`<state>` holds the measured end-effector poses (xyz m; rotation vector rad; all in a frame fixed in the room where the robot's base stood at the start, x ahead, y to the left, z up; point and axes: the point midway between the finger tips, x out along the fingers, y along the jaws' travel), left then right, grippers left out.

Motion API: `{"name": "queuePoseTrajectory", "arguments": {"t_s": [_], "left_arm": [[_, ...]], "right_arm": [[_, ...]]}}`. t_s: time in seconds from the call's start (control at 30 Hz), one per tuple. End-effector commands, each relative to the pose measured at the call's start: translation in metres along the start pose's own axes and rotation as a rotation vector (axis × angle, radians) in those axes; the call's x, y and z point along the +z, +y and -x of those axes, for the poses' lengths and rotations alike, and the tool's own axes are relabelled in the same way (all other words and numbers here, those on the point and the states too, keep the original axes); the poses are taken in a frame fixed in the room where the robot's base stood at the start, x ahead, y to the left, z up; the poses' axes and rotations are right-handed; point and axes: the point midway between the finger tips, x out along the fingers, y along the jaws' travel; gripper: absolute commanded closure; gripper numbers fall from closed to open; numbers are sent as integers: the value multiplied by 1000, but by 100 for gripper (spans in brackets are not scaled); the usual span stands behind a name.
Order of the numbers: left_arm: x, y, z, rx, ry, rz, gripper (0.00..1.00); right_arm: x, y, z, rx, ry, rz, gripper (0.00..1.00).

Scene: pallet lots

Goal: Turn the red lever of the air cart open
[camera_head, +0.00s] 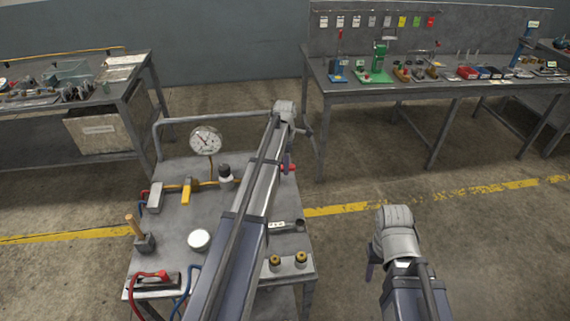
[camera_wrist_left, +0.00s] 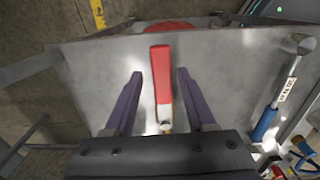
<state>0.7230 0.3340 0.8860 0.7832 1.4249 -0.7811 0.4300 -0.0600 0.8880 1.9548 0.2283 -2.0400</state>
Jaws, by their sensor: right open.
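The red lever (camera_wrist_left: 161,75) shows in the left wrist view, with its metal end toward my gripper. It lies between the two purple fingers of my left gripper (camera_wrist_left: 159,92), which is open with a gap on both sides of the lever. In the head view my left gripper (camera_head: 287,160) is over the right side of the grey air cart (camera_head: 172,225), and a small bit of red (camera_head: 289,168) shows beside it; my arm hides much of that side. My right gripper (camera_head: 371,262) is open, right of the cart and away from it.
The cart top carries a gauge (camera_head: 206,141), a mallet (camera_head: 140,234), a yellow-handled part (camera_head: 187,190), a white round piece (camera_head: 199,240) and two brass-topped fittings (camera_head: 288,262). Workbenches stand behind at left (camera_head: 130,85) and right (camera_head: 385,91).

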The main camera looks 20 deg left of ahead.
Motion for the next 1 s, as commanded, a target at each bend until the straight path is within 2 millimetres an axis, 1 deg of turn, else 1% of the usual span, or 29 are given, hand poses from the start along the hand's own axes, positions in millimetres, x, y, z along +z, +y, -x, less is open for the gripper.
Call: {"name": "queuePoseTrajectory", "arguments": {"t_s": [0.3,0.47,0.67,0.9,1.0], "left_arm": [[0,-1,1,-1,0,-2,40],[0,-1,8,-1,0,-2,40],[0,-1,28,-1,0,-2,40],[0,-1,61,-1,0,-1,40],[0,0,72,-1,0,-1,40]], "right_arm": [[0,0,1,0,0,0,50],[0,1,8,0,0,0,50],[2,3,28,0,0,0,50],[4,6,61,0,0,0,50],[4,7,72,0,0,0,50]]}}
